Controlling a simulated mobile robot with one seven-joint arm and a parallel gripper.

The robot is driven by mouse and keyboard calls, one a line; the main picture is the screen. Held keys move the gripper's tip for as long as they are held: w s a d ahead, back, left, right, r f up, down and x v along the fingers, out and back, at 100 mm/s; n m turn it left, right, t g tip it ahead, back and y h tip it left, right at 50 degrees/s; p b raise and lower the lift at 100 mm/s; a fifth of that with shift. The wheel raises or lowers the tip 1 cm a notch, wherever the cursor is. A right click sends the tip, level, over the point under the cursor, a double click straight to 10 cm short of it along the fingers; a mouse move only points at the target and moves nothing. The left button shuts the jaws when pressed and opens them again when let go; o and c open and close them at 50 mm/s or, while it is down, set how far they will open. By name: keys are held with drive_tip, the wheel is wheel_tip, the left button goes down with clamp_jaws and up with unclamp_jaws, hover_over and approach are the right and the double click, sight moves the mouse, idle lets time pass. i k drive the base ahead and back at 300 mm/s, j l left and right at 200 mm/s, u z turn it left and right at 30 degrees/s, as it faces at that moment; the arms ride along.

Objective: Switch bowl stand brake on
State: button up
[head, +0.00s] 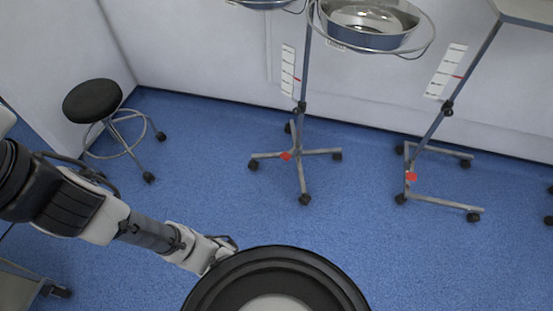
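The bowl stand (305,95) stands upright near the back wall, with a metal bowl (365,24) in a ring at its top. Its star-shaped base (318,151) has several legs on dark castors. A small red part (286,156), which looks like the brake pedal, sits on the base's left leg; its setting is too small to tell. My arm reaches in from the left, well short of the stand. My gripper (228,243) is at the arm's end, low and left of the stand, apart from it. Its fingers are partly hidden and not clear.
A second wheeled stand (433,125) with its own red part (411,176) is at the right. A black round stool (93,101) stands at the left by the wall. A metal trolley corner (22,287) shows at lower left. Blue floor (225,180) is clear before the bowl stand.

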sight(286, 157)
drive_tip(key=i+l, duration=0.15)
drive_tip(key=i, duration=0.2)
drive_tip(key=i+l, duration=0.15)
drive_tip(key=i, duration=0.2)
drive_tip(key=i+l+u, duration=0.1)
drive_tip(key=i, duration=0.3)
